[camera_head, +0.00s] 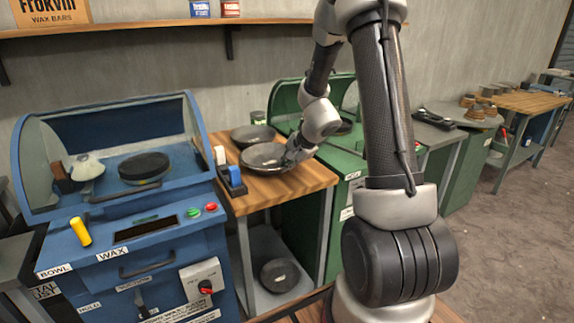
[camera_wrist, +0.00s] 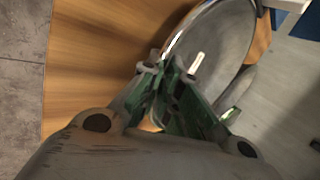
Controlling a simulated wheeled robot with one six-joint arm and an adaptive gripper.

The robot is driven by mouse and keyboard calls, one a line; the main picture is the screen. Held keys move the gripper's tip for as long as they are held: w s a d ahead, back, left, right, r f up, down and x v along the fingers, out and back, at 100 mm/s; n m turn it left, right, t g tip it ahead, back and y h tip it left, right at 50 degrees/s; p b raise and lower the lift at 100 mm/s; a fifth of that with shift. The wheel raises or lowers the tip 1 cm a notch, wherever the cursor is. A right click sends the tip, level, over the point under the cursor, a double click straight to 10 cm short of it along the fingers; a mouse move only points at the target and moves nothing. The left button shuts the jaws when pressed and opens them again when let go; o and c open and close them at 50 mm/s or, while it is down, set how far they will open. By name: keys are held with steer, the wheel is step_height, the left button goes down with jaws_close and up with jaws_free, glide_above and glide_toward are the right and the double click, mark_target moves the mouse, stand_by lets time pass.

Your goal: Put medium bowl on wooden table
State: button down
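A dark grey round bowl (camera_head: 263,157) is at the front of the wooden table (camera_head: 300,182); I cannot tell whether it rests flat on the top. A second dark bowl (camera_head: 252,134) sits just behind it, and a third bowl (camera_head: 280,275) lies on the shelf below. The labels do not show which is the medium one. My gripper (camera_head: 292,154) is at the right edge of the front bowl. In the wrist view, my green-padded fingers (camera_wrist: 163,72) are close together with that bowl's rim (camera_wrist: 180,38) between them; part of the rim is hidden by the fingers.
A blue wax machine (camera_head: 130,220) with a clear hood stands left of the table. A green machine (camera_head: 345,190) stands right, behind my arm. Small blue and white blocks (camera_head: 233,178) sit at the table's left edge. Little bare wood is left at the front.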

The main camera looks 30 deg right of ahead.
steer(key=c, duration=1.6)
jaws_free()
steer(key=shift+c, duration=0.2)
steer(key=shift+s+r, duration=0.15)
steer(key=shift+r, duration=0.15)
steer(key=s+a+r+n, duration=0.2)
steer(key=s+r+n, duration=0.1)
steer(key=s+r, duration=0.45)
steer(key=s+a+r+n, duration=0.2)
steer(key=s+r+n, duration=0.1)
steer(key=s+r, duration=0.45)
steer(key=s+r+n+g+h, duration=0.1)
steer(key=s+n, duration=0.3)
steer(key=s, duration=0.4)
steer(key=s+r+n+g+h, duration=0.1)
steer(key=s+r+n, duration=0.3)
steer(key=s, duration=0.5)
steer(key=shift+s+d+r+n+g, duration=0.15)
steer(key=shift+s+d+n+g, duration=0.15)
steer(key=shift+d+n, duration=0.25)
steer(key=shift+a, duration=0.1)
